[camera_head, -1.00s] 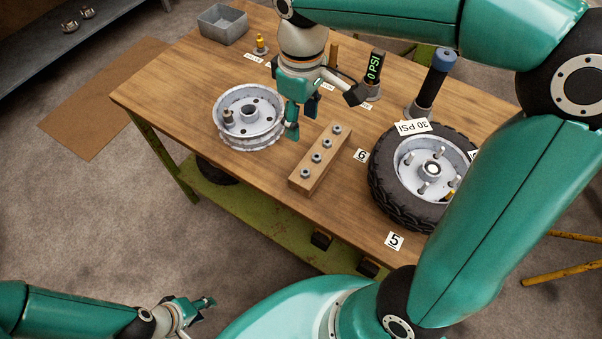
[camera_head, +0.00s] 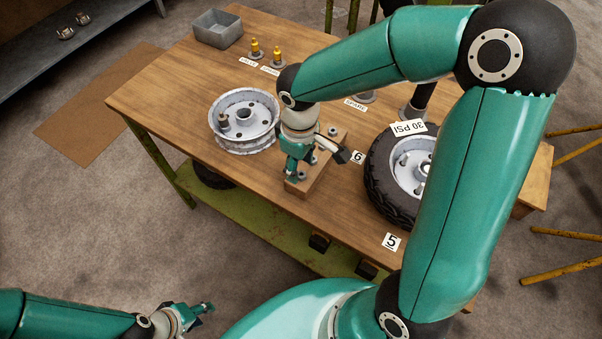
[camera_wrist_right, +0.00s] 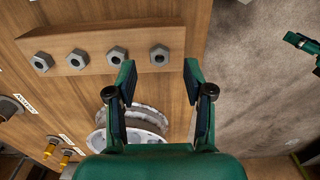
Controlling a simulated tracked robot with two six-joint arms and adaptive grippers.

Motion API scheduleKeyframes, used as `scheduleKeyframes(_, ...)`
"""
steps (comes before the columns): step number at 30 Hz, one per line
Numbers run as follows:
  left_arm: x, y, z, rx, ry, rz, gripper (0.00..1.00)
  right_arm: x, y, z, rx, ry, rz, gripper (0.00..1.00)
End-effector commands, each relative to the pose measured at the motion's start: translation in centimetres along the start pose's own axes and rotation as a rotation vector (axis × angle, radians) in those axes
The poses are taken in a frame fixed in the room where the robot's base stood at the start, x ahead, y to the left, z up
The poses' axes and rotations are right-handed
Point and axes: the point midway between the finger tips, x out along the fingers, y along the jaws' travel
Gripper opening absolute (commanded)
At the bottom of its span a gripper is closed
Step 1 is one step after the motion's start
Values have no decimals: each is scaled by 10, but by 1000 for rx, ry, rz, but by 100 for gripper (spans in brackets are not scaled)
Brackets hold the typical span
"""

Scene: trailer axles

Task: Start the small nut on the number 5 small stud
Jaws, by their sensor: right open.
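Several grey hex nuts stand in a row on a wooden block (camera_head: 325,168), one of them near its front end (camera_head: 302,175). In the right wrist view the nuts line the block (camera_wrist_right: 98,65), and the end nut (camera_wrist_right: 159,55) lies just beyond and between my fingertips. My right gripper (camera_head: 293,178) is open over the block's front end, empty in the right wrist view (camera_wrist_right: 157,78). A tyred wheel (camera_head: 380,185) lies right of the block, between tags 5 (camera_head: 391,242) and 6 (camera_head: 357,156).
A bare white rim (camera_head: 262,130) lies left of the block. A grey bin (camera_head: 218,28) and yellow-topped fittings (camera_head: 255,48) stand at the table's back. The table's front left is clear. A 30 PSI tag (camera_head: 409,128) is at the tyre's far edge.

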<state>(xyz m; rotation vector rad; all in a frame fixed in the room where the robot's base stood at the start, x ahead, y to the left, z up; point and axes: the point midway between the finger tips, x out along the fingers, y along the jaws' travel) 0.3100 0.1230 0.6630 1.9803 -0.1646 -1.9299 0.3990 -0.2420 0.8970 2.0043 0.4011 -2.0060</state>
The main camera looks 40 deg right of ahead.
Motion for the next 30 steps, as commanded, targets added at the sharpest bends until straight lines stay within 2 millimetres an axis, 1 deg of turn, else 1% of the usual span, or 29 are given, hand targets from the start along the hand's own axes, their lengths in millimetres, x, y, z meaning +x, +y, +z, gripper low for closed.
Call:
scheduleKeyframes(1,-1,0,0,0,0,0,40,8,0,1,0,-4,-1,52)
scheduleKeyframes(3,0,0,0,0,0,0,40,17,0,1,1,-4,-1,52)
scheduleKeyframes(5,0,0,0,0,0,0,40,21,0,1,0,-2,-1,52)
scheduleKeyframes(13,0,0,0,0,0,0,40,24,0,0,0,1,0,52)
scheduleKeyframes(22,0,0,0,0,0,0,40,23,0,0,0,1,0,2)
scheduleKeyframes(23,0,0,0,0,0,0,40,23,0,0,0,1,0,0)
scheduleKeyframes(30,0,0,0,0,0,0,40,23,0,0,1,1,0,0)
